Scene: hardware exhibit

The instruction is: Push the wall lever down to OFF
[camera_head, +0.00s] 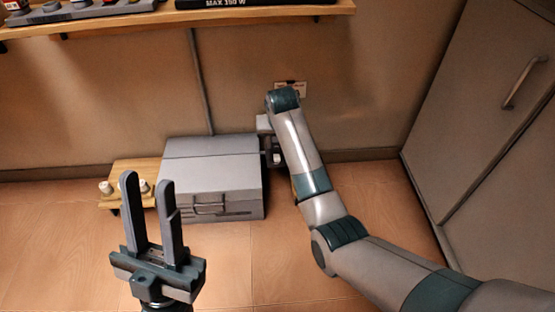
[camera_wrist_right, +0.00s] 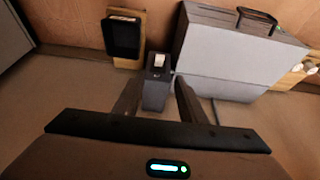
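In the right wrist view, a dark upright block with a white tip (camera_wrist_right: 159,61), which looks like the wall lever, stands between the fingers of my right gripper (camera_wrist_right: 157,88). The fingers are apart on either side of it; I cannot tell whether they touch it. In the head view, my right arm reaches to the wall and hides most of that gripper. A small white part (camera_head: 276,158) shows beside the arm there. My left gripper (camera_head: 147,183) is open and empty at the lower left. No OFF marking is readable.
A grey metal case (camera_head: 212,165) stands just left of the right arm, with a wooden board (camera_head: 150,168) holding white knobs beside it. A shelf (camera_head: 180,17) runs above. A grey cabinet (camera_head: 490,110) stands at right. A black panel (camera_wrist_right: 124,36) is near the block.

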